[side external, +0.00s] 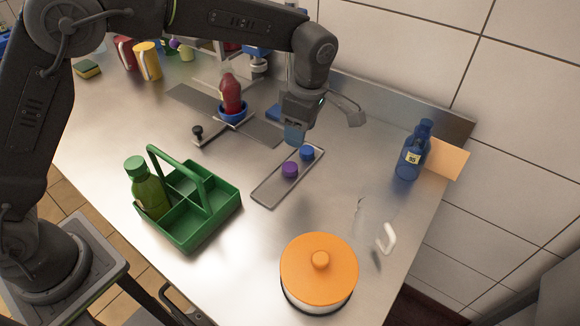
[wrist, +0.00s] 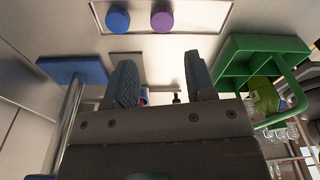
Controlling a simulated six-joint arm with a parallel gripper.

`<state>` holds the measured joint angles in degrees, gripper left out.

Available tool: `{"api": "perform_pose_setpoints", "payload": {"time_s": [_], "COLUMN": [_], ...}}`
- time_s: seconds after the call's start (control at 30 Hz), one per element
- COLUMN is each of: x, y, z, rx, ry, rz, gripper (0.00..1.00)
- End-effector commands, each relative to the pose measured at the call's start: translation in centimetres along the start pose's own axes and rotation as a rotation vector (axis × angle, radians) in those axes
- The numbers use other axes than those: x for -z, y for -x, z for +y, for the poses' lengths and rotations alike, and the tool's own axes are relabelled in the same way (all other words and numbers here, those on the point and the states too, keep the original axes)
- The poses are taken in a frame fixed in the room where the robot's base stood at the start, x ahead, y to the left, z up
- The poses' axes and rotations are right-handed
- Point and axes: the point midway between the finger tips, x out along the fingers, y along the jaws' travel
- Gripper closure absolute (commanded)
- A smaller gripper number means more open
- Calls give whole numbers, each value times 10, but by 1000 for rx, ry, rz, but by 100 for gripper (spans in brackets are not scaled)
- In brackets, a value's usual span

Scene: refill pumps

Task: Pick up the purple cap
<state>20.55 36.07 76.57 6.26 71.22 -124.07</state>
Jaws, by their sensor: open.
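The purple cap (side external: 290,170) sits on a narrow grey tray (side external: 267,196), close beside a blue cap (side external: 307,153). In the wrist view the purple cap (wrist: 162,21) is at the top, to the right of the blue cap (wrist: 118,19), on the same tray. My gripper (side external: 295,138) hangs above the counter near the tray's back end, above and apart from the caps. In the wrist view its two fingers (wrist: 158,82) are spread with nothing held between them.
A green caddy (side external: 221,211) holding a green bottle (side external: 148,190) stands left of the tray. A red bottle (side external: 231,94) sits in a blue holder behind. A blue bottle (side external: 411,152) stands at right, and an orange-lidded pot (side external: 319,268) in front. Counter around the tray is bare.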

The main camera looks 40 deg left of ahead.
Motion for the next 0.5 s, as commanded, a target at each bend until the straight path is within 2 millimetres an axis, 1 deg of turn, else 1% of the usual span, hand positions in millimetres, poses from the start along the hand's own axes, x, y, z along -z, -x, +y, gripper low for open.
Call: {"api": "perform_pose_setpoints", "payload": {"time_s": [0.03, 0.2, 0.3, 0.5], "x": [1, 1, 1, 2], "y": [-12, -42, -53, -66], "z": [0, 0, 0, -1], "rx": [4, 3, 1, 2], "ry": [0, 0, 0, 0], "rz": [3, 1, 0, 0], "gripper": [50, 50, 50, 50]}}
